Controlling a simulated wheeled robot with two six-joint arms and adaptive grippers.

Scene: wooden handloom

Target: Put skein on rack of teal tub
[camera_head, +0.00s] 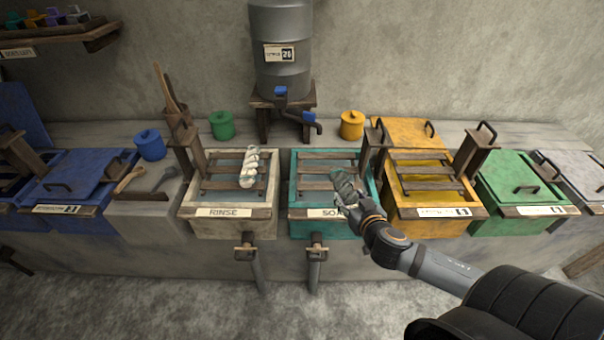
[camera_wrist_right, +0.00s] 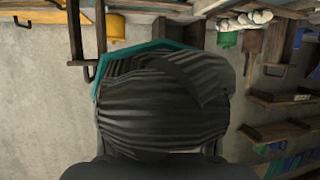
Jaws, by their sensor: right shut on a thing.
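The teal tub (camera_head: 294,190) stands at the middle of the bench, with wooden rack slats (camera_head: 325,168) across it and a partly covered label on its front. My right gripper (camera_head: 352,200) reaches in from the right over the tub's front right part. It is shut on a dark grey skein (camera_head: 344,184), which also fills the middle of the right wrist view (camera_wrist_right: 160,110). I cannot tell whether the skein touches the slats. The gripper hides part of the tub's front right corner. My left gripper is not in view.
A white twisted skein (camera_head: 249,168) lies on the rack of the pale RINSE tub (camera_head: 187,212) to the left. The yellow tub (camera_head: 389,208) and its upright post stand close on the right. A grey tank (camera_head: 281,70) with a tap stands behind the teal tub.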

